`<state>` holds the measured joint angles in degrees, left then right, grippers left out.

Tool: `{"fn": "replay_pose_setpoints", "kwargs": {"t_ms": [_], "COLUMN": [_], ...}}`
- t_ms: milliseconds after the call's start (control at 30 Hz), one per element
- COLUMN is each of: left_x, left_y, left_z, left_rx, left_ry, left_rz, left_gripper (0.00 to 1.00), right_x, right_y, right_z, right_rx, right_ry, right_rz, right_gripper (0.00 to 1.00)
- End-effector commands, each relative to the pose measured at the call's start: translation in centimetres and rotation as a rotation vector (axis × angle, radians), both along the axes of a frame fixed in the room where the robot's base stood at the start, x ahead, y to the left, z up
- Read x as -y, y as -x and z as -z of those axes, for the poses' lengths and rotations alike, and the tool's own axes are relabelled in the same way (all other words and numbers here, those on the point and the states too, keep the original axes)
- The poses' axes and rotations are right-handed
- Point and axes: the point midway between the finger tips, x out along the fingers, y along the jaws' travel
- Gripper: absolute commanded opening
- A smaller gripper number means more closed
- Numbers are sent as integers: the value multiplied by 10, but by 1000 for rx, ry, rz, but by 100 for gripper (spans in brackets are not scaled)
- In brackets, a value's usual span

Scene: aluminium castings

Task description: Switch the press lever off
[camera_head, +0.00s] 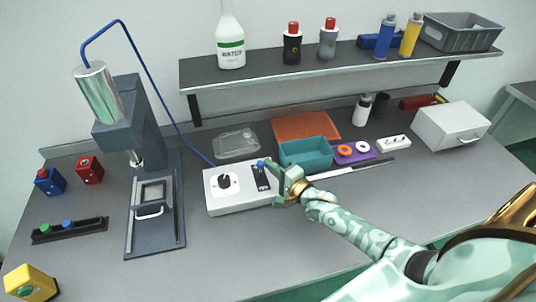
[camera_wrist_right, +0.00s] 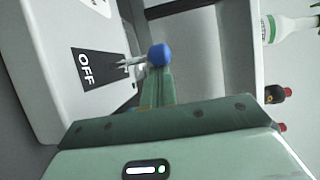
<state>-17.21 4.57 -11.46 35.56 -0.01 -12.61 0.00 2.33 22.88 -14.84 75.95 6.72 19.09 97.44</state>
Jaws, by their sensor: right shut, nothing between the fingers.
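A white control box (camera_head: 236,196) stands on the bench beside the press (camera_head: 150,190). It carries a black round knob (camera_head: 224,181) and a black plate with the lever, whose blue ball (camera_head: 261,163) is at the plate's upper end. In the wrist view the plate reads OFF (camera_wrist_right: 86,68), and the lever's metal stem leads right from it to the blue ball (camera_wrist_right: 160,54). My right gripper (camera_head: 275,172) is shut and empty beside the lever. Its fingertips (camera_wrist_right: 159,72) lie right by the ball; I cannot tell whether they touch. My left gripper is not in view.
A teal bin (camera_head: 306,153) stands just behind and right of my right gripper. A clear lid (camera_head: 237,144) lies behind the box. A blue cable runs from the press to the box. A shelf (camera_head: 270,75) with bottles hangs above. Bare bench lies in front of the box.

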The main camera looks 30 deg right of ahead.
Motion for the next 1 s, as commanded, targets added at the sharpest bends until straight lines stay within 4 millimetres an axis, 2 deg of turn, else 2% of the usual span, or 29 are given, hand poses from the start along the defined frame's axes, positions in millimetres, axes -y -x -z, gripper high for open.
{"fn": "replay_pose_setpoints", "kwargs": {"t_ms": [333, 467, 567, 1000], "left_x": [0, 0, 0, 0], "left_y": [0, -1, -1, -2], "left_z": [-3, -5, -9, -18], "left_rx": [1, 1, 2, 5], "left_ry": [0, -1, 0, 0], "left_rz": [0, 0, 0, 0], "left_gripper": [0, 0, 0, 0], "right_x": [0, 2, 5, 25], "right_y": [4, 13, 30, 131], "right_z": [1, 1, 0, -2], "right_rx": [0, -2, -3, -3], "right_ry": [1, 1, 2, 1], "right_rz": [0, 0, -1, -2], "right_gripper": [0, 0, 0, 0]}}
